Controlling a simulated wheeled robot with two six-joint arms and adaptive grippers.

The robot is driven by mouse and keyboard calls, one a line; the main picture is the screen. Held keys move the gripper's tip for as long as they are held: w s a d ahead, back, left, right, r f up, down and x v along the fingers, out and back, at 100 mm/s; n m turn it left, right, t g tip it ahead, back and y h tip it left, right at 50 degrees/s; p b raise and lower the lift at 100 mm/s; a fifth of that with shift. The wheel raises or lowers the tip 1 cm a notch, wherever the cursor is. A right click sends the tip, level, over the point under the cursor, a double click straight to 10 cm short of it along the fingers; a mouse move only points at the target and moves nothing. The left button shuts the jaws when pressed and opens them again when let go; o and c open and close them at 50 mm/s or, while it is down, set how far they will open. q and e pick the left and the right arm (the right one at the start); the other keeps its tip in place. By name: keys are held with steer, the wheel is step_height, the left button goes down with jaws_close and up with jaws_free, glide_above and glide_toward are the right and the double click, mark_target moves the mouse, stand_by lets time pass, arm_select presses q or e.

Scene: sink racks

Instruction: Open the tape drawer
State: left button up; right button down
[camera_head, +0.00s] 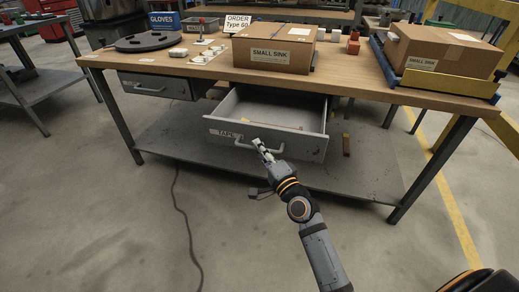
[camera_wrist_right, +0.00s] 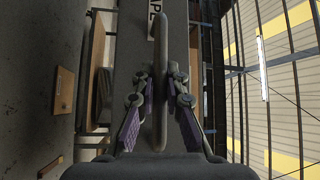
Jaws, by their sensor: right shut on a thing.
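The tape drawer (camera_head: 306,147) is a grey drawer under the bench top, with a TAPE label on its front. It stands pulled out, its inside showing from above. Its bar handle (camera_head: 243,144) is on the front face. My right gripper (camera_head: 263,149) is at the handle, shut on it. In the right wrist view the handle (camera_wrist_right: 162,110) runs upright between the two purple-padded fingers of my right gripper (camera_wrist_right: 160,84), with part of the label behind it. My left gripper is not in view.
The wooden bench top (camera_head: 205,72) carries a SMALL SINK box (camera_head: 273,47), another box (camera_head: 440,49) in a yellow-edged rack and a dark round plate (camera_head: 148,41). A second drawer (camera_head: 152,86) at the left is closed. A lower shelf (camera_head: 180,140) lies beneath. The floor in front is clear except for a cable.

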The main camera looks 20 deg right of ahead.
steer(key=c, duration=1.4)
jaws_free()
steer(key=shift+o, duration=0.2)
steer(key=shift+d, duration=0.1)
steer(key=v, duration=0.7)
steer(key=shift+s, duration=0.25)
